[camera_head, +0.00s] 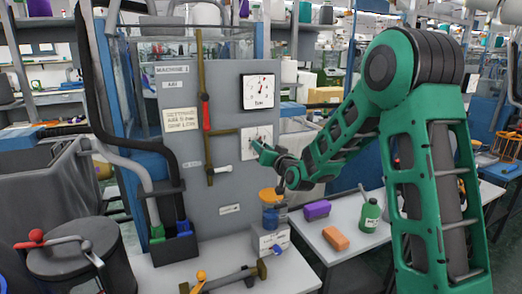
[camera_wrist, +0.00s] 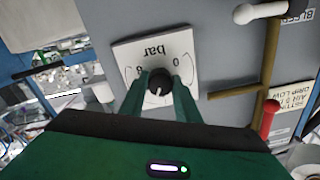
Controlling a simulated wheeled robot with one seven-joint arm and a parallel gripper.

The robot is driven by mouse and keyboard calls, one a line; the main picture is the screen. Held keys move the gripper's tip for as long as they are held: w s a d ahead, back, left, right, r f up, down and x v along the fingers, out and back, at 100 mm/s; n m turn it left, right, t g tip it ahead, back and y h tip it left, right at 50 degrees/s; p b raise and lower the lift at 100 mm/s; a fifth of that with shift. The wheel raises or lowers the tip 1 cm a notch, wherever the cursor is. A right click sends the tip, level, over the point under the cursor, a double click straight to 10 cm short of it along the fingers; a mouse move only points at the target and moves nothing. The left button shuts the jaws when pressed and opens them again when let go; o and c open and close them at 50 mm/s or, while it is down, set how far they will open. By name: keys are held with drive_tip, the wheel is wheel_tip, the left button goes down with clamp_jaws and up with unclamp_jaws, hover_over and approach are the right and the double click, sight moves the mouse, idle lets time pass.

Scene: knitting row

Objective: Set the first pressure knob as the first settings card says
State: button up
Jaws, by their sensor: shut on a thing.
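The first pressure knob (camera_wrist: 160,82) is a black round knob with a white pointer mark, on a white plate (camera_wrist: 135,55) marked "bar" with a 0 and an 8; the plate appears upside down in the wrist view. My gripper (camera_wrist: 159,84) is shut on the knob, one green finger on each side. In the head view, my gripper (camera_head: 262,148) hides most of the knob. The pointer mark faces down and slightly left in the wrist view. The settings card (camera_head: 180,121) has lines for air and drip; its air figure is too blurred to read surely.

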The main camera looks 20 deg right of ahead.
drive_tip(key=shift+d, duration=0.1)
drive_tip(key=o, duration=1)
drive_tip(key=shift+o, duration=0.2)
drive_tip(key=s+d, duration=0.1)
drive_tip(key=s, duration=0.9)
drive_tip(key=shift+s+d+f, duration=0.15)
drive_tip(key=shift+s+d, duration=0.15)
drive_tip(key=shift+d, duration=0.05)
